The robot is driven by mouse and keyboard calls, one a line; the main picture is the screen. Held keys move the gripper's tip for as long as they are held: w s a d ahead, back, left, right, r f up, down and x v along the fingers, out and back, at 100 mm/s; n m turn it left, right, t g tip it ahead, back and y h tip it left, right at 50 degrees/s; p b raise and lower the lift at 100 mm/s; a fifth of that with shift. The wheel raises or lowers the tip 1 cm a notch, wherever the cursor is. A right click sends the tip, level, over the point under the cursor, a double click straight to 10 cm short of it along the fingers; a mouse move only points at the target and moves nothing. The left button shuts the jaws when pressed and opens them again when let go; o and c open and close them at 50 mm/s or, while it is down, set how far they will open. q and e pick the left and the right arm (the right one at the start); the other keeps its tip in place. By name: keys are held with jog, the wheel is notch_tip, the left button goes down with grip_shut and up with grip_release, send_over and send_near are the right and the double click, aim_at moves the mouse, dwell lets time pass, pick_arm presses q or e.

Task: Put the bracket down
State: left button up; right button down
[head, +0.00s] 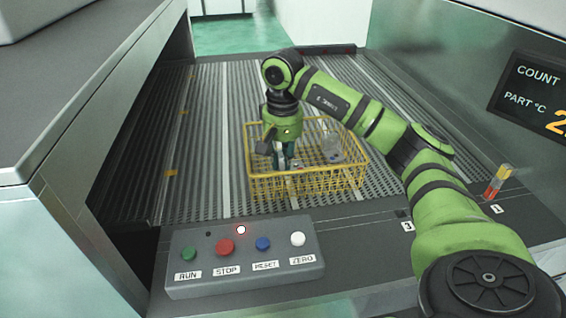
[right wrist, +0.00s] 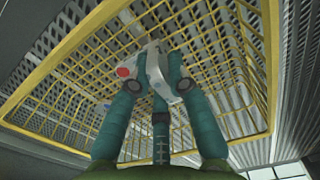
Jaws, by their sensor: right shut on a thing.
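My right gripper (head: 283,160) points down inside the yellow wire basket (head: 306,192), towards its left half. In the right wrist view its teal fingers (right wrist: 155,78) are shut on the bracket (right wrist: 157,68), a pale grey metal casting. A red round spot (right wrist: 123,72) shows at the bracket's left side. The basket's yellow rim (right wrist: 40,118) surrounds the fingers in that view. In the head view the bracket is mostly hidden by the gripper. I cannot tell whether it touches the basket floor. My left gripper is out of view.
Another grey casting (head: 331,148) is in the basket's right part. The basket stands on a ribbed conveyor (head: 215,160). A control box (head: 245,262) with several buttons and a lit red lamp stands in front. A COUNT display (head: 535,95) is at right, near a small red-yellow post (head: 497,182).

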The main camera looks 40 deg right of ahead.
notch_tip(320, 180, down, 2)
jog(key=shift+f+p, duration=0.1)
jog(key=shift+p, duration=0.25)
jog(key=shift+w+d+f, duration=0.1)
jog(key=shift+f, duration=0.05)
jog(key=shift+f+b, duration=0.2)
jog(key=shift+b, duration=0.1)
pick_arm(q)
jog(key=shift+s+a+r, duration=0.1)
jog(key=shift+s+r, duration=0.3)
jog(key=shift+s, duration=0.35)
pick_arm(e)
jog(key=c, duration=1.2)
grip_release()
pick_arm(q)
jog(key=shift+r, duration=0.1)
pick_arm(e)
jog(key=shift+r, duration=0.15)
jog(key=shift+r+p, duration=0.25)
jog(key=shift+p, duration=0.05)
notch_tip(320, 180, up, 4)
jog(key=shift+r+b, duration=0.1)
jog(key=shift+b, duration=1.1)
pick_arm(q)
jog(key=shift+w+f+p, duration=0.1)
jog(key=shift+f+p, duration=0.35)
jog(key=shift+p, duration=0.2)
pick_arm(e)
notch_tip(320, 180, up, 8)
jog(key=shift+f, duration=0.2)
